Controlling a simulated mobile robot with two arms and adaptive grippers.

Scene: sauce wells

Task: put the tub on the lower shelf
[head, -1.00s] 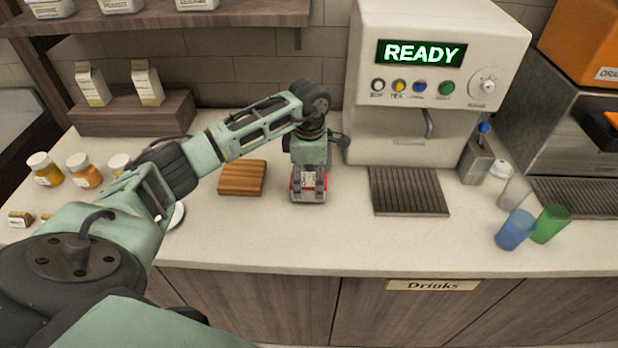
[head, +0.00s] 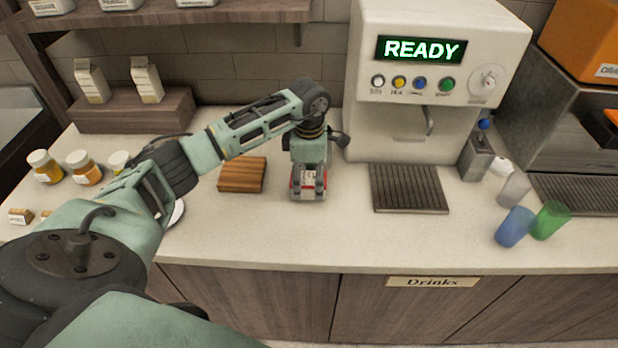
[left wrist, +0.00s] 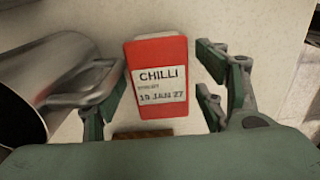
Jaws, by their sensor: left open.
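A red tub (left wrist: 158,107) with a white label reading CHILLI and a date shows in the left wrist view. In the head view the tub (head: 308,187) stands on the counter, partly hidden by my left gripper (head: 308,190). My left gripper (left wrist: 165,95) is open, with a finger on either side of the tub. A gap shows on the right side; contact on the left is unclear. A wooden wall shelf (head: 245,17) at the top left holds several white containers. My right gripper is out of view.
A wooden board (head: 242,174) lies left of the tub, and a drinks machine (head: 440,60) with a drip tray (head: 408,188) stands right. A wooden riser (head: 130,113) holds cartons. A blue cup (head: 515,227) and green cup (head: 551,220) are farther right. The front counter is clear.

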